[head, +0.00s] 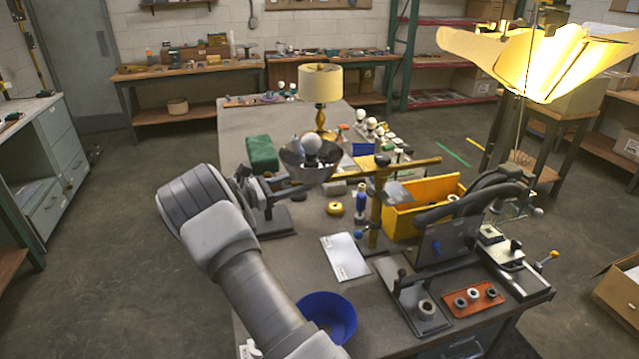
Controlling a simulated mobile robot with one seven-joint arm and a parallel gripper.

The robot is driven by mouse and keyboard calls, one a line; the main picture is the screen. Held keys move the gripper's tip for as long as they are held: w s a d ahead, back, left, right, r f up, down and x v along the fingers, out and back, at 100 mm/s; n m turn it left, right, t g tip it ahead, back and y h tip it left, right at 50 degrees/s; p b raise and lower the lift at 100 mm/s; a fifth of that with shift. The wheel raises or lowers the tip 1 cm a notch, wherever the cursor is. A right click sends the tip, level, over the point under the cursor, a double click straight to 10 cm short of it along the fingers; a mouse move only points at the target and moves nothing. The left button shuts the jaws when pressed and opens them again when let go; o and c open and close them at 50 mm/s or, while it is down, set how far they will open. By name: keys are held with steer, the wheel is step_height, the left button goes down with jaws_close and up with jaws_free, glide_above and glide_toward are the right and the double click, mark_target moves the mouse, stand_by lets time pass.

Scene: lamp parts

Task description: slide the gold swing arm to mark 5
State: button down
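The gold swing arm (415,163) is a slim bar lying roughly level across the top of an upright gold post (376,215) near the middle of the bench. It reaches right over the yellow bin and left toward a dark bowl-shaped shade (296,156). No numbered marks can be read on it at this size. My arm comes up from the bottom. My gripper (272,187) appears as dark parts beyond my wrist, left of the post and apart from the swing arm. Its fingers are too small and partly hidden to show whether they are open or shut.
A white bulb (311,144) shows in the dark shade. A green cloth bundle (262,154) lies left of it. A yellow bin (404,222) stands right of the post, a white sheet (344,257) in front. A blue bowl (328,312) sits beside my arm. A lit lamp (540,62) stands right.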

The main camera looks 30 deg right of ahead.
steer(key=w+a, duration=0.2)
steer(key=a, duration=0.4)
steer(key=shift+r+b, duration=0.25)
steer(key=shift+b, duration=0.1)
steer(key=shift+c, duration=2.3)
jaws_free()
steer(key=shift+s+d+f, duration=0.1)
steer(key=shift+f, duration=0.1)
